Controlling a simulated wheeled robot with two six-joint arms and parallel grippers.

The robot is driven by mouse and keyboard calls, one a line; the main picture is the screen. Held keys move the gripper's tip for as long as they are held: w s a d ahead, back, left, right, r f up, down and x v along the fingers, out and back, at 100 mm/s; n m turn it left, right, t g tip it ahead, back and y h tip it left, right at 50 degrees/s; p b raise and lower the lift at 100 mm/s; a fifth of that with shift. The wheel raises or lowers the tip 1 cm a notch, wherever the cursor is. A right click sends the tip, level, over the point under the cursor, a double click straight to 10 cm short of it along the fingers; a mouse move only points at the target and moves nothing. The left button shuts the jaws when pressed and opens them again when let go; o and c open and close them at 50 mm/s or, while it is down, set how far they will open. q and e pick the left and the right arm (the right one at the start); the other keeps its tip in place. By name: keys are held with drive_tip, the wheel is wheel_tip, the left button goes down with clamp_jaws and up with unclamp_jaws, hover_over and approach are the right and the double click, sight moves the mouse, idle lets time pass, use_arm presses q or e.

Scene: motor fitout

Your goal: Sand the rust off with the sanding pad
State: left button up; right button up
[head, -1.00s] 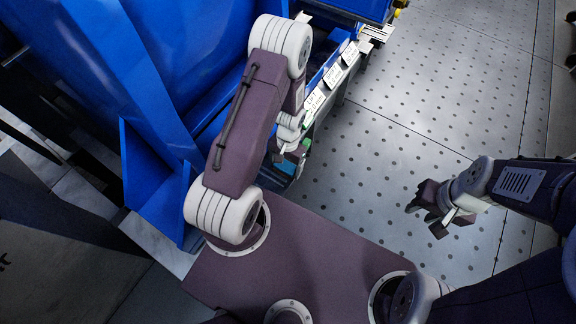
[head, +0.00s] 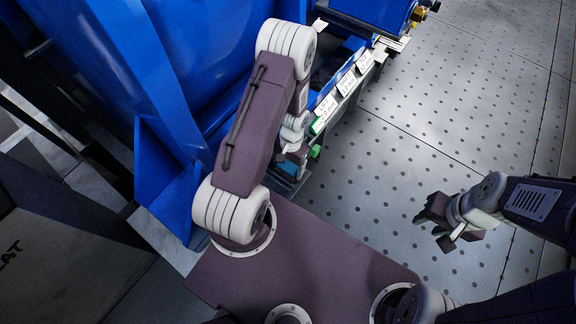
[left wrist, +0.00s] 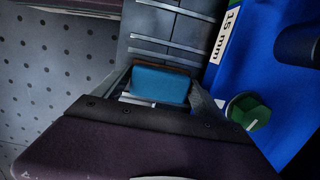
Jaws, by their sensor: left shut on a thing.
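The sanding pad appears as a blue block with a brown edge (left wrist: 158,85) in the left wrist view. My left gripper (left wrist: 160,88) is shut on it, one finger on each side. The pad is over or against a grey slotted metal strip (left wrist: 172,28); I cannot tell whether it touches. My right gripper (head: 440,222) is open and empty above the dotted floor. No rust is clearly visible in either view.
A large blue metal structure (head: 165,85) fills the left. A ledge with white labels (head: 346,84) runs along it. A green hex bolt head (left wrist: 248,111) sits beside the left gripper, near a "15 mm" label (left wrist: 229,30). The dotted floor (head: 400,130) at right is clear.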

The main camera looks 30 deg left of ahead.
use_arm(q)
drive_tip(key=shift+d+r, duration=0.25)
drive_tip(key=shift+d, duration=0.35)
